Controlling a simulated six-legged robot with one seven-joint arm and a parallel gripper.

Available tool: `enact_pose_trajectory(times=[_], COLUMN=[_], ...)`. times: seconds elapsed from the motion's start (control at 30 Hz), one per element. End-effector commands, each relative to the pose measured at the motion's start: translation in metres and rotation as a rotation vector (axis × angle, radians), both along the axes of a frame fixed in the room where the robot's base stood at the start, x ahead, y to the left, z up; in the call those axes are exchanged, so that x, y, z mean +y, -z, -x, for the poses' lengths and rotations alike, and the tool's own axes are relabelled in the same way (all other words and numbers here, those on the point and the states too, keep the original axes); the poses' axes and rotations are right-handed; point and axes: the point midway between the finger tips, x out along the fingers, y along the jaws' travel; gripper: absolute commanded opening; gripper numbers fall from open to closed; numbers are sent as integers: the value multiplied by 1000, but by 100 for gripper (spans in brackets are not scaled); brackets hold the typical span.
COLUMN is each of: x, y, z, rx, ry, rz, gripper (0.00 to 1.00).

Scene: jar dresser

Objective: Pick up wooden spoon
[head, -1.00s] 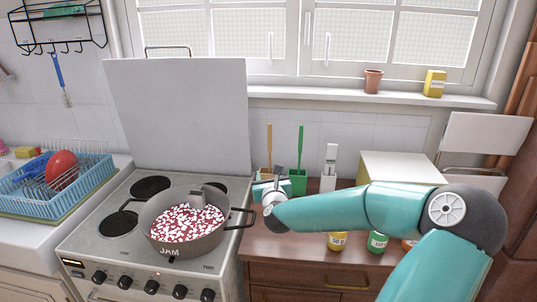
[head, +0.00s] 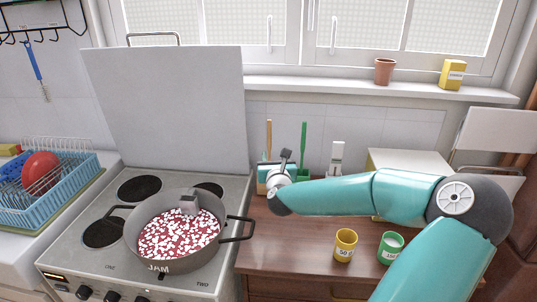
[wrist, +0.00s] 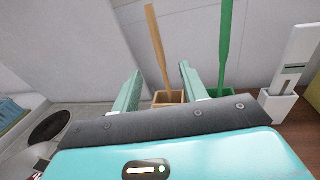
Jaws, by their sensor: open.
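The wooden spoon (wrist: 156,45) stands upright, slightly tilted, in a small wooden holder (wrist: 168,98) in the wrist view. Its handle also shows in the head view (head: 268,136) at the back of the dresser, beside the stove. My gripper (wrist: 161,80) is open and empty. In the wrist view its two teal fingers point toward the holder, with the spoon handle beyond and between them. In the head view my gripper is in front of the holder and hides most of it. The spoon's lower end is hidden.
A green utensil (wrist: 225,40) stands in a green holder just right of the spoon. A white holder (head: 336,158) is further right. A jam pot (head: 178,238) sits on the stove at left. Jars (head: 345,245) stand on the dresser front. A splash panel (head: 170,110) rises behind the stove.

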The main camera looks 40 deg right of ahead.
Motion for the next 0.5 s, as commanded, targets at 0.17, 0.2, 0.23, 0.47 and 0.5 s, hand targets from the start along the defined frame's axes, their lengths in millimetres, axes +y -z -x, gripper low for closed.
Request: enact_pose_trajectory(times=[0.17, 0.2, 0.23, 0.47, 0.5], x=[-13, -17, -21, -45, -47], y=[0, -1, -1, 0, 0], z=[-18, -24, -29, -57, -59], rx=[-2, -3, -3, -1, -1], ry=[-2, -3, -2, -2, -2], rz=[1, 0, 0, 0, 1], gripper=[44, 44, 44, 44, 44])
